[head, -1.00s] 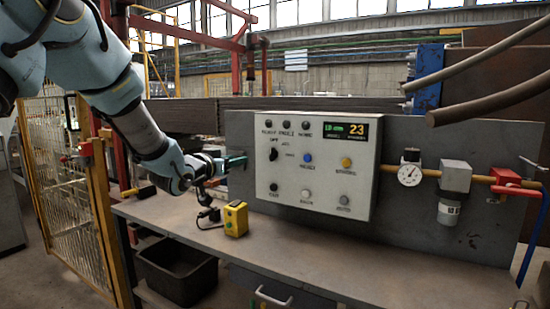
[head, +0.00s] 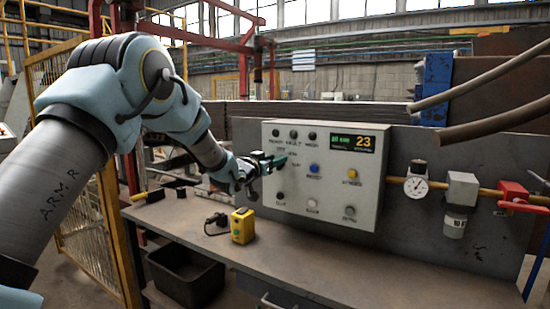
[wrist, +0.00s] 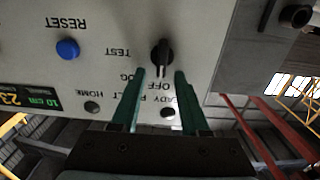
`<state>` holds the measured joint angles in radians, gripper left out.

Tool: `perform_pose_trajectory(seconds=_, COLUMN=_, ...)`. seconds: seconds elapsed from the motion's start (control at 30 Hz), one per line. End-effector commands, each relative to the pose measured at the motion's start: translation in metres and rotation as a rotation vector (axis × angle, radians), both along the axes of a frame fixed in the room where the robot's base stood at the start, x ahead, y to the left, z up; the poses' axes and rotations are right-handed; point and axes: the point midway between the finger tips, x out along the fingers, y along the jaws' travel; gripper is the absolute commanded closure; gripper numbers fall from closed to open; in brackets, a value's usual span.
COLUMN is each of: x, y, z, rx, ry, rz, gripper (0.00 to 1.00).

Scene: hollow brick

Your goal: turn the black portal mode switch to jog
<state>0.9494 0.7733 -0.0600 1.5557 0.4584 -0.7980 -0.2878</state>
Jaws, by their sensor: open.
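The black portal mode switch (wrist: 162,52) is a small knob with a ridge on the grey control panel (head: 345,200). In the wrist view, which shows the panel upside down, its ridge lies roughly up and down in the picture, in line with the OFF label. TEST is printed to its left, and a label ending in "OG" is partly covered by a finger. My gripper (wrist: 160,73) is open, its green fingertips to either side just below the knob in the picture, apart from it. In the head view my gripper (head: 275,161) hides the switch.
A blue RESET button (wrist: 67,49) is beside the switch. Lamps and a display (head: 352,142) sit along the panel's top. A yellow box (head: 242,226) stands on the bench below. A gauge (head: 417,187) and red valve (head: 512,193) are to the right.

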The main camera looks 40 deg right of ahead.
Motion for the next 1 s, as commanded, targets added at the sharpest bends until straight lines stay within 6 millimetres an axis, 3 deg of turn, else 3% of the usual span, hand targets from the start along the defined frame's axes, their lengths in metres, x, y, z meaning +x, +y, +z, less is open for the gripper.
perform_pose_trajectory(seconds=0.27, x=0.0006, y=-0.0007, z=-0.0004, rx=0.0, ry=0.0, rz=0.001, gripper=0.57)
perform_pose_trajectory(seconds=0.63, x=0.0006, y=-0.0004, z=-0.0003, rx=0.0, ry=0.0, rz=0.001, gripper=0.99)
perform_pose_trajectory(seconds=1.0, x=0.0006, y=-0.0004, z=-0.0003, rx=0.0, ry=0.0, rz=0.001, gripper=1.0)
